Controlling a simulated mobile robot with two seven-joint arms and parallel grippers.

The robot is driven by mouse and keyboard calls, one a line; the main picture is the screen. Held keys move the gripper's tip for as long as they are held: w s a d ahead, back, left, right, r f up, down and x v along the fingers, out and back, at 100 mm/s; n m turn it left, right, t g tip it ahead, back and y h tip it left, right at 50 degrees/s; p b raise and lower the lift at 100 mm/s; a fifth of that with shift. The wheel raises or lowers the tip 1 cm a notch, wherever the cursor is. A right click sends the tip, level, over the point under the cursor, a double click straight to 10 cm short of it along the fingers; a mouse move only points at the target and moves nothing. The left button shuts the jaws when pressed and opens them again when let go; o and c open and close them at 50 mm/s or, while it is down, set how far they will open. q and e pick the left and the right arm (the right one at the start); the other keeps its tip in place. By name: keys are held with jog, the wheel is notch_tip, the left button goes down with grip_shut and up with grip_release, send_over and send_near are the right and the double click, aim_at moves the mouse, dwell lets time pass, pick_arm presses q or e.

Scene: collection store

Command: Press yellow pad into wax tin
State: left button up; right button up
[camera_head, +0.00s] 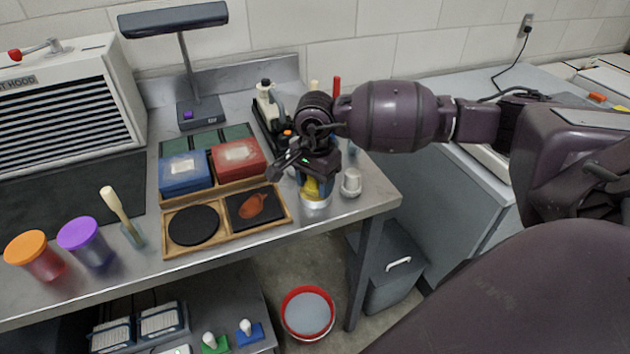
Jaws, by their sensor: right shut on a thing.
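The yellow pad (312,188) shows below my right gripper (314,180), at the right end of the metal bench. My right gripper points down and is shut on the pad. A low, light-rimmed tin (316,203), which looks like the wax tin, sits directly under the pad. The pad's lower end is at the tin's opening; I cannot tell whether it touches the wax. The gripper hides the top of the pad, and the wax inside is mostly hidden. My left gripper is not in view.
A small whitish jar (351,183) stands close to the right of the tin. A wooden tray (170,250) with a black disc (193,225) and an orange-brown piece (252,206) lies to the left. Blue (184,174) and red (238,160) boxes stand behind. The bench's front edge is near.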

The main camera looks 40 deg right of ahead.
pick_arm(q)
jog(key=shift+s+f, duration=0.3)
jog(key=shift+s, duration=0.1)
pick_arm(e)
jog(key=shift+f, duration=0.1)
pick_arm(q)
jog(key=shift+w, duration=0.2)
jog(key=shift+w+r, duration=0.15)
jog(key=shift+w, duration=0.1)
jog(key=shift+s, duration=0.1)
